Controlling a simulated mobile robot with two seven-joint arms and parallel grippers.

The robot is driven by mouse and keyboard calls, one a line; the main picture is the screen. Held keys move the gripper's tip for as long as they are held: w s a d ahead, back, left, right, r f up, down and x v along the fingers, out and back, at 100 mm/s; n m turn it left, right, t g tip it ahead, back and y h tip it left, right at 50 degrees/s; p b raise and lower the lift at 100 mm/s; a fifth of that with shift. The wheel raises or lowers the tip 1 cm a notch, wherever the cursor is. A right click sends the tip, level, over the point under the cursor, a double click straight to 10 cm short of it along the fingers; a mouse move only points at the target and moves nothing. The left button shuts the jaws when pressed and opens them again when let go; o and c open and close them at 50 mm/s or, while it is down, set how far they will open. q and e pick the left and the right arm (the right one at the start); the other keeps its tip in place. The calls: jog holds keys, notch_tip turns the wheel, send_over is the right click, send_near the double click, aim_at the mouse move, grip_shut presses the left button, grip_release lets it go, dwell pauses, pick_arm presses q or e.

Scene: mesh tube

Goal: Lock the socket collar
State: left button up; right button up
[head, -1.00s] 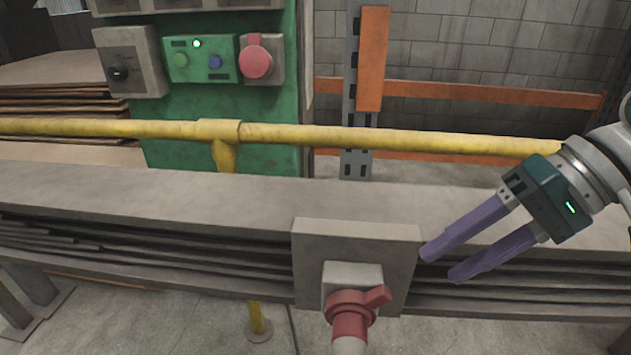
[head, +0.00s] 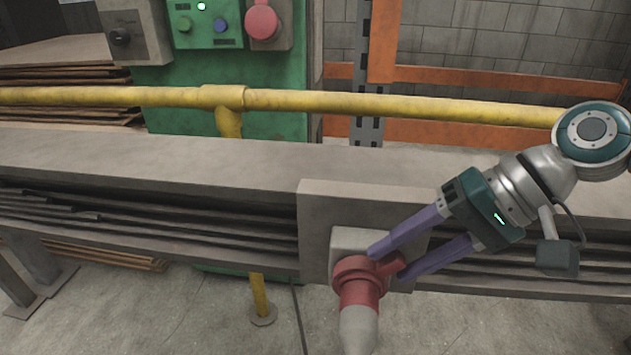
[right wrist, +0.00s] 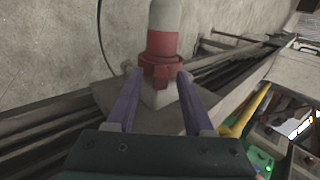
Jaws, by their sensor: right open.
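The red socket collar (head: 356,272) sits on a grey socket box on a square plate (head: 316,232) fixed to the front of the grey beam. A red and grey plug (head: 358,322) points out of it toward me. The collar's lug (head: 390,266) sticks out to the right. My right gripper (head: 388,266) is open, with its purple fingers reaching in from the right around the lug in the head view. In the right wrist view the collar (right wrist: 160,72) shows between and beyond the two fingertips (right wrist: 158,82). Contact cannot be made out. My left gripper is not in view.
A yellow rail (head: 380,104) runs across behind the beam (head: 150,158). A green cabinet (head: 270,65) with a red knob (head: 261,22) stands behind it. Stacked sheets (head: 60,95) lie at the left.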

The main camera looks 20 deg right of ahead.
jog(key=shift+c, duration=0.4)
grip_shut()
jog(key=shift+f, duration=0.2)
jog(key=shift+s+d+f+t+y+b, duration=0.25)
jog(key=shift+f+y+b, duration=0.2)
jog(key=shift+b, duration=0.7)
jog(key=shift+d+r+y+b, duration=0.15)
jog(key=shift+y+b, duration=0.15)
jog(key=shift+y, duration=0.05)
jog(key=shift+r+t, duration=0.1)
jog(key=shift+t, duration=0.15)
